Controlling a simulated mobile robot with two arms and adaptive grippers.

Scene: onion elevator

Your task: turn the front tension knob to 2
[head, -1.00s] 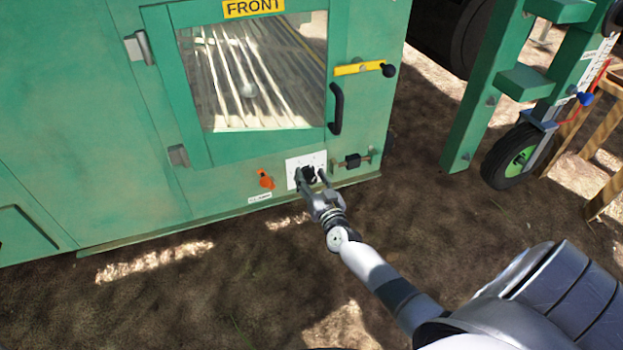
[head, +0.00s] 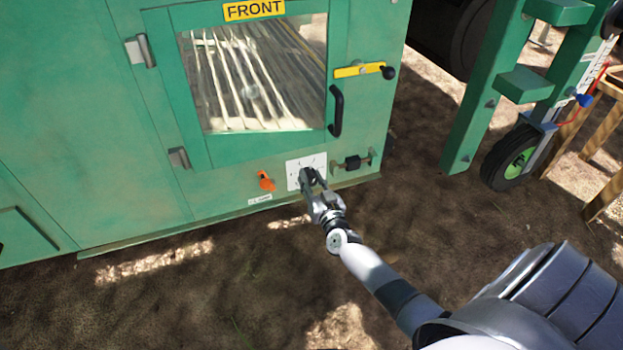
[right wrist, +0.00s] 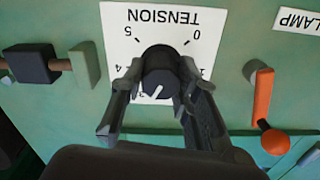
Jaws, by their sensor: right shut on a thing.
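The black tension knob (right wrist: 161,72) sits on a white plate (right wrist: 178,22) lettered TENSION, upside down in the right wrist view. The numbers 0, 5 and 4 show, and 3 shows partly; the 2 is hidden by a finger. The knob's white mark points down-left in that view, close to the 3. My right gripper (right wrist: 158,88) is shut on the knob, one finger on each side. In the head view the plate (head: 294,172) is low on the green machine, and my right gripper (head: 311,180) reaches it from below right. My left gripper is not in view.
An orange lever (head: 265,181) is left of the plate, and a dark latch (head: 353,163) is right of it. Above are a window door with a black handle (head: 336,110) and a yellow latch (head: 360,70). Bare ground lies in front.

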